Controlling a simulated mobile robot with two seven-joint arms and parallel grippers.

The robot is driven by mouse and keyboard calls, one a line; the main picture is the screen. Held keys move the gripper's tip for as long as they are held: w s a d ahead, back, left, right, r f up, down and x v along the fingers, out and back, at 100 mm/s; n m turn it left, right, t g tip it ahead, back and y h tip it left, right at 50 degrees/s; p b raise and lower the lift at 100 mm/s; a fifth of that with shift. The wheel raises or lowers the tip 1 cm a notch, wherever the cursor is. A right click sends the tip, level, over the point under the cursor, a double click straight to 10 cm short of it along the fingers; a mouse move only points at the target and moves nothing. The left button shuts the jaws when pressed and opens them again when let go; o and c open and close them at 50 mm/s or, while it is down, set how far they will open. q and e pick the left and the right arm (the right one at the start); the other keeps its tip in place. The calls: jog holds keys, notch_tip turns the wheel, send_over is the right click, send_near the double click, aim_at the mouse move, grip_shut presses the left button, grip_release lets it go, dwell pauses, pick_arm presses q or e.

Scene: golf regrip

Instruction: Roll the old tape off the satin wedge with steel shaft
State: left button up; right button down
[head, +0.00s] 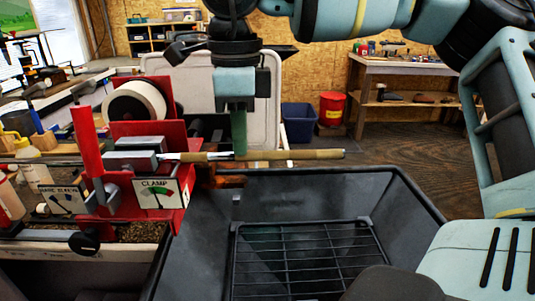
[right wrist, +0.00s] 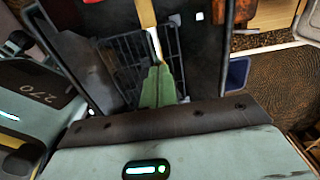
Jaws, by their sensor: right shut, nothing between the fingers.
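The wedge's shaft lies level across the head view, its left part at the grey clamp block (head: 132,160) on a red stand. Tan old tape (head: 315,155) covers much of the part sticking out right, over the bin. My right gripper (head: 239,152) comes down from above, its green fingers shut and empty, tips at the shaft; I cannot tell whether they touch it. In the right wrist view the shut fingers (right wrist: 160,75) overlap the shaft line, with tan tape (right wrist: 147,14) and a pale stretch beyond the tips. The wedge's head is not clearly visible. My left gripper is not in view.
A black bin (head: 410,200) with a wire rack (head: 305,262) stands below the shaft. The red stand carries a white roll (head: 133,103), a red upright handle (head: 86,140) and a CLAMP sign (head: 157,193). Bottles stand at left. A red bucket (head: 333,109) and blue bin (head: 298,123) are farther back.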

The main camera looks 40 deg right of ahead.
aim_at(308, 151)
jog(key=shift+s+d+f, duration=0.1)
jog(key=shift+s+d, duration=0.4)
jog(key=shift+d, duration=0.1)
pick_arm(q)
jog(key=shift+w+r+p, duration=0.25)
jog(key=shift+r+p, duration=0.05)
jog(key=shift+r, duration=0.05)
pick_arm(e)
jog(key=shift+s+d, duration=1.45)
jog(key=shift+d, duration=0.2)
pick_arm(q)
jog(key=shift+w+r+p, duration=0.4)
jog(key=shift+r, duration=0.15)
pick_arm(e)
jog(key=shift+s+d, duration=1.45)
jog(key=shift+d, duration=0.25)
